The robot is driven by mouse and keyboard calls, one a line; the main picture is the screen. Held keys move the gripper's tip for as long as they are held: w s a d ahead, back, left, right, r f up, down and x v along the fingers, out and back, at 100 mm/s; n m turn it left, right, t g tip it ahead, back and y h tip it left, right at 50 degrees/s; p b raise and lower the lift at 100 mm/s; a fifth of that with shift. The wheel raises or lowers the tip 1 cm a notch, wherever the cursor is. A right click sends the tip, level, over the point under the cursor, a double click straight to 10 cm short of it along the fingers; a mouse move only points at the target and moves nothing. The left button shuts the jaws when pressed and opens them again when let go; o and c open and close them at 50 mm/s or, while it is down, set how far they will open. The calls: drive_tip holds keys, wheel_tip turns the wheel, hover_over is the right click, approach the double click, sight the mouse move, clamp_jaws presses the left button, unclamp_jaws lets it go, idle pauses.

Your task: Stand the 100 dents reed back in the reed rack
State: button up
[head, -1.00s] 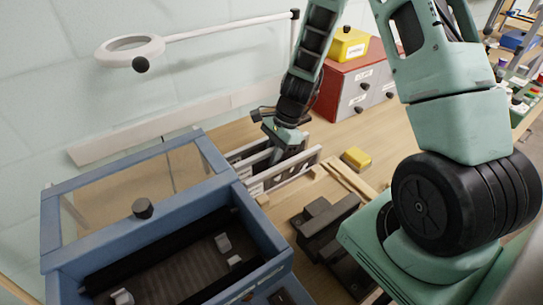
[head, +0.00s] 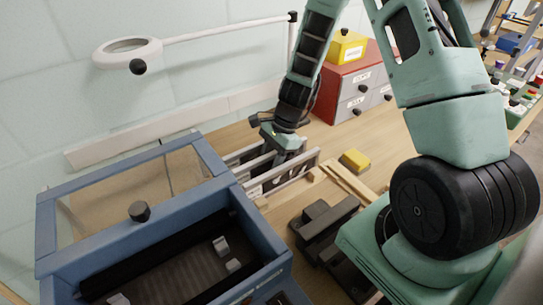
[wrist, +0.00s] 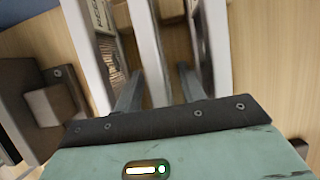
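The reed rack with pale, long-framed reeds (head: 290,177) stands on the table behind the loom, and the reeds lie side by side as parallel strips. In the wrist view, a labelled reed (wrist: 103,18) is at the left, its label too blurred to read. A white bar (wrist: 148,50) runs between my fingers, and another framed strip (wrist: 217,55) is at the right. My gripper (wrist: 158,85) points down among these strips with its fingers apart; it also shows in the head view (head: 279,158). I cannot tell which reed is the 100 dents one.
The blue loom (head: 225,190) with a clear panel fills the lower left. Dark blocks (head: 322,222), a yellow block (head: 354,160) and wooden strips (head: 348,180) lie right of the rack. A red drawer box (head: 350,85) stands behind, and a magnifier lamp (head: 128,52) hangs at upper left.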

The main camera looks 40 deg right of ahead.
drive_tip(key=v, duration=1.7)
drive_tip(key=s+a+r+n+h, duration=0.1)
drive_tip(key=s+a+n, duration=0.4)
drive_tip(key=a+n, duration=0.1)
drive_tip(key=s+a+r+n+h, duration=0.1)
drive_tip(key=s+a+n, duration=0.4)
drive_tip(key=a+n, duration=0.2)
drive_tip(key=s+a+r+n+h, duration=0.1)
drive_tip(key=s+a+n, duration=0.4)
drive_tip(key=a, duration=0.4)
drive_tip(key=shift+s+a+n+g+b, duration=0.1)
drive_tip(key=shift+s+n+g+b, duration=0.3)
drive_tip(key=shift+n, duration=0.3)
drive_tip(key=s+a+n, duration=0.2)
drive_tip(key=s+n, duration=0.4)
drive_tip(key=shift+f+t+h, duration=0.2)
drive_tip(key=shift+t+h, duration=0.2)
